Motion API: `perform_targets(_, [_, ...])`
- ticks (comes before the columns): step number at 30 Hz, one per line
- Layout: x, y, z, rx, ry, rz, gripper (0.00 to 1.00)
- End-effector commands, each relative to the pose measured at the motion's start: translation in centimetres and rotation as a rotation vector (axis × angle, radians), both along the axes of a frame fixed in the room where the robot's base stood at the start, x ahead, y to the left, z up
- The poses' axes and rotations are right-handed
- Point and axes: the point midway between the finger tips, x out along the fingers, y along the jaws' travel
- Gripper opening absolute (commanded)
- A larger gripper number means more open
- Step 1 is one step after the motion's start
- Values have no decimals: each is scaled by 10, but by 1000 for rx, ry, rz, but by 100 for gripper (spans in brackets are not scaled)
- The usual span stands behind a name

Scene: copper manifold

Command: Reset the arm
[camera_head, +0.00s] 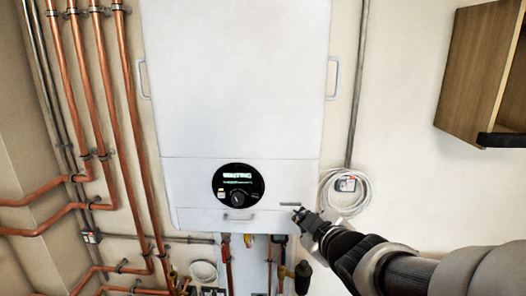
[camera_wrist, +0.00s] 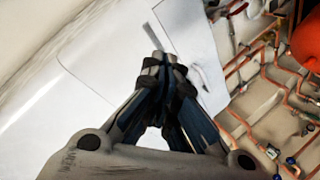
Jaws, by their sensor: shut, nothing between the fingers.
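My gripper (camera_head: 302,213) is at the lower right corner of a white boiler (camera_head: 240,80) in the head view. My arm reaches in from the lower right. In the wrist view my gripper (camera_wrist: 162,62) has its fingertips together with nothing between them. The boiler's white casing (camera_wrist: 85,85) fills the left and middle behind the fingers. I cannot tell whether the fingertips touch the casing. A round black display with a dial (camera_head: 238,186) sits on the boiler's lower panel, left of my gripper.
Copper pipes (camera_head: 107,90) run along the left wall and below the boiler. A coiled white cable (camera_head: 343,193) hangs right of the boiler, close to my gripper. A wooden cabinet (camera_head: 474,75) is at the upper right. A red rounded object (camera_wrist: 305,42) shows in the wrist view.

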Motion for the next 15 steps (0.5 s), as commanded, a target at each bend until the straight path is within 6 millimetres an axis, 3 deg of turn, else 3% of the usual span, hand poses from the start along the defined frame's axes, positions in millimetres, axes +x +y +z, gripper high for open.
perform_targets(3, [-46, -42, -8, 67, 144, -223, 0])
perform_targets(7, [-115, -70, -30, 179, 334, -437, 0])
perform_targets(12, [-212, -72, -63, 336, 589, -629, 0])
perform_targets(15, [-255, -63, -77, 403, 707, -687, 0])
